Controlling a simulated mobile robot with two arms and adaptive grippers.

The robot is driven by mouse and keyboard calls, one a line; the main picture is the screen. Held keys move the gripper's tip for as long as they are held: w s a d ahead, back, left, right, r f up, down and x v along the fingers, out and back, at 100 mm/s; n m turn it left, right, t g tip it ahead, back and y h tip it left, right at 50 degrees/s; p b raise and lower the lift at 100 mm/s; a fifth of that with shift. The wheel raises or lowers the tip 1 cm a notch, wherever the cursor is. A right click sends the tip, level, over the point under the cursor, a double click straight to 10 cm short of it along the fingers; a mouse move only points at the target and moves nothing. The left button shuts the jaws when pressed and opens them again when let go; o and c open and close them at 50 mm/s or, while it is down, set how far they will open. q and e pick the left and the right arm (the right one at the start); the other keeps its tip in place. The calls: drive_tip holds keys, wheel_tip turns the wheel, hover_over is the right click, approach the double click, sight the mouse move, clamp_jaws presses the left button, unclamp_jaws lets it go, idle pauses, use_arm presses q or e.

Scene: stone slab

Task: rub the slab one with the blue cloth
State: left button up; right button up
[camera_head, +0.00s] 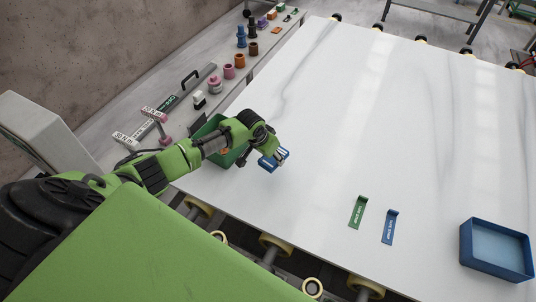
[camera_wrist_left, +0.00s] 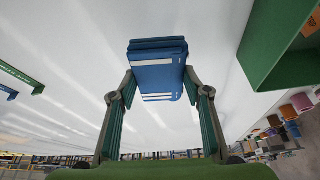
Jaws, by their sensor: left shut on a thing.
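The white stone slab (camera_head: 330,120) with faint grey veins fills the middle and right of the head view. My left gripper (camera_head: 274,159) is over the slab's near left part, shut on the folded blue cloth (camera_head: 268,163). In the left wrist view the blue cloth (camera_wrist_left: 157,70) sits between the two fingers of my left gripper (camera_wrist_left: 155,95), with white stripes on its face. I cannot tell whether the cloth touches the slab. My right gripper is in neither view.
A green bin (camera_head: 213,128) stands beside my left forearm. A blue tray (camera_head: 497,250) is at the slab's near right. A green strip (camera_head: 357,212) and a blue strip (camera_head: 390,227) lie on the slab. Several tools and jars line the left ledge. The slab's middle is clear.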

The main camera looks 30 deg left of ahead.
use_arm(q)
drive_tip(key=shift+r, duration=0.75)
drive_tip(key=shift+s+d+r, duration=0.1)
drive_tip(key=shift+s+r, duration=0.05)
drive_tip(key=shift+r, duration=0.1)
drive_tip(key=shift+w+f, duration=0.15)
drive_tip(key=shift+w, duration=0.05)
drive_tip(key=shift+s, duration=0.1)
